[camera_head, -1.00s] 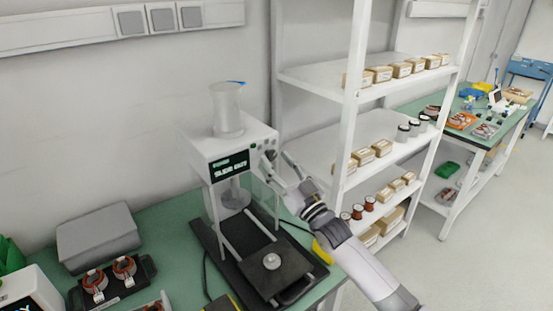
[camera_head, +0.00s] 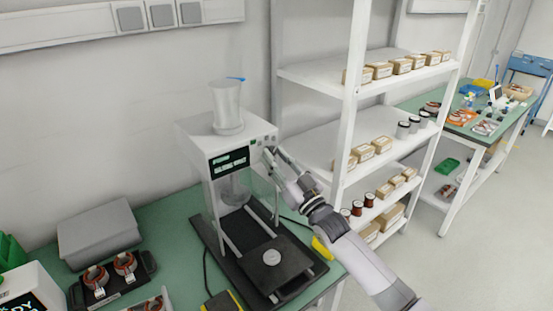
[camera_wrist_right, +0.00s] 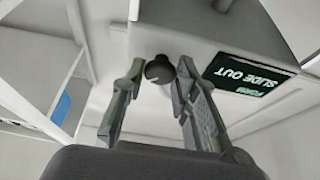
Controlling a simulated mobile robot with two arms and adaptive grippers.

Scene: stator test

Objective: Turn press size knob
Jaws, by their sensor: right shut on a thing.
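The white press (camera_head: 200,150) stands on the green bench with a dark display (camera_head: 229,162) on its front. In the right wrist view the display (camera_wrist_right: 250,75) reads "SLIDE OUT". The dark round knob (camera_wrist_right: 159,70) sits on the press front beside the display, with a light mark line on it. My right gripper (camera_head: 272,154) is at the upper right of the press front. In the wrist view its two fingers (camera_wrist_right: 158,75) stand on either side of the knob, shut on it. The knob is mostly hidden behind the fingers in the head view. My left gripper is out of view.
A grey box (camera_head: 98,235) and a black tray with stators (camera_head: 148,262) are at left.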

